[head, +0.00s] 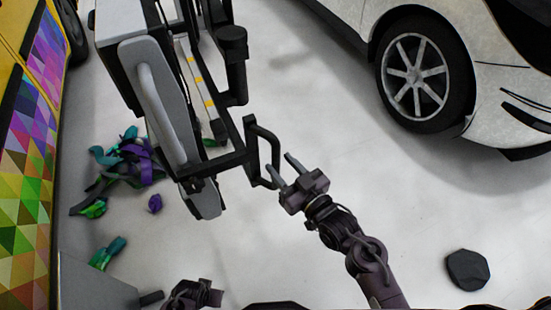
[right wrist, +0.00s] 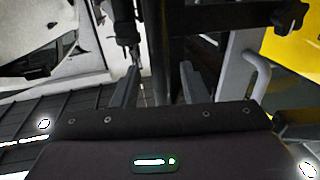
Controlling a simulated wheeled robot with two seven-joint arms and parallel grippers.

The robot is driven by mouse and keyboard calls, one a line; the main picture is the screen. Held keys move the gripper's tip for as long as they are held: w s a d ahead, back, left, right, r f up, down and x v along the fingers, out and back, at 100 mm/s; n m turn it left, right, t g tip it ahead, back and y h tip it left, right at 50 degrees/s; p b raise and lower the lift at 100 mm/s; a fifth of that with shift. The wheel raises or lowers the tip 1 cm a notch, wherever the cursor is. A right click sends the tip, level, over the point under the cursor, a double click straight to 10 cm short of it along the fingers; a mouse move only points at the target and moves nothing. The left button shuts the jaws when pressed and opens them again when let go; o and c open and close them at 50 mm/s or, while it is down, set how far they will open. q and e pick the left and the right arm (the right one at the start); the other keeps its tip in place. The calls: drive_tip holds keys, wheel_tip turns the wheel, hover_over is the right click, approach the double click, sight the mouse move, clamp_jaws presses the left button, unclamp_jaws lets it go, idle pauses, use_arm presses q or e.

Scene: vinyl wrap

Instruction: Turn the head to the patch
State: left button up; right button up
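A patterned patch of coloured triangles (head: 22,200) covers the side of the yellow vehicle at the left edge of the head view; whether this is the task's patch I cannot tell. My right gripper (head: 279,163) is open, its two fingers pointing up and left, beside a black handle (head: 252,135) on a grey and black machine. In the right wrist view my right gripper (right wrist: 160,72) shows two parted fingers with dark frame parts beyond. A dark part of my left arm or gripper (head: 195,294) shows at the bottom; its fingers are unclear.
The grey and black machine (head: 165,110) stands left of centre. Crumpled purple, teal and green scraps (head: 130,165) lie on the floor near the yellow vehicle. A white car (head: 480,70) stands at upper right. A dark flat object (head: 467,270) lies lower right.

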sight(279, 163)
drive_tip(key=shift+x, duration=1.6)
drive_tip(key=shift+c, duration=0.4)
clamp_jaws()
